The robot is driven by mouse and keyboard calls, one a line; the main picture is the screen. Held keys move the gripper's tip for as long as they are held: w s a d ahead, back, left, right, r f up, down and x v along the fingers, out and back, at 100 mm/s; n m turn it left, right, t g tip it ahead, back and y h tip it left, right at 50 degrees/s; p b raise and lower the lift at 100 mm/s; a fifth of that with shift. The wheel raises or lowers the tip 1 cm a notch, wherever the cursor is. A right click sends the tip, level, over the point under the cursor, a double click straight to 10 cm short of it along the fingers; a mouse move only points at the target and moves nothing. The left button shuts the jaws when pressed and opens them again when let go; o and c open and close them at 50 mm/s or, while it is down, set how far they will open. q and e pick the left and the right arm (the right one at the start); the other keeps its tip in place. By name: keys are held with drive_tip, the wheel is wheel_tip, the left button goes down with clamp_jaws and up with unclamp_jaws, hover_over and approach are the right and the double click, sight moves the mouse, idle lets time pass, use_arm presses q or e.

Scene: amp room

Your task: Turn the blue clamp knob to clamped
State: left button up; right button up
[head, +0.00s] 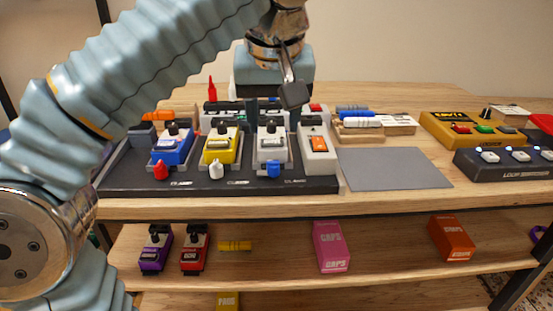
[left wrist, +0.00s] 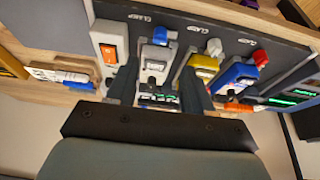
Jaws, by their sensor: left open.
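The blue clamp knob (head: 273,169) is at the front of the pedalboard (head: 225,188), just before the grey-white pedal (head: 271,146). In the left wrist view the blue knob (left wrist: 160,36) shows at the top, beyond the same pedal (left wrist: 154,62). My left gripper (head: 293,96) is above and behind that pedal, apart from the knob. In the left wrist view its two fingers (left wrist: 160,72) are spread with the pedal seen between them. Nothing is held. My right gripper is not in view.
A white clamp knob (head: 216,170) and a red one (head: 161,171) stand left of the blue one, before yellow and blue pedals. A white pedal with an orange switch (head: 317,150) stands close on the right. A bare grey mat (head: 393,168) lies further right.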

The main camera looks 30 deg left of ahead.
sight(273, 161)
use_arm(q)
drive_tip(key=b+x, duration=0.2)
drive_tip(key=x, duration=0.8)
drive_tip(key=shift+f+b, duration=0.3)
drive_tip(key=shift+b, duration=0.1)
clamp_jaws()
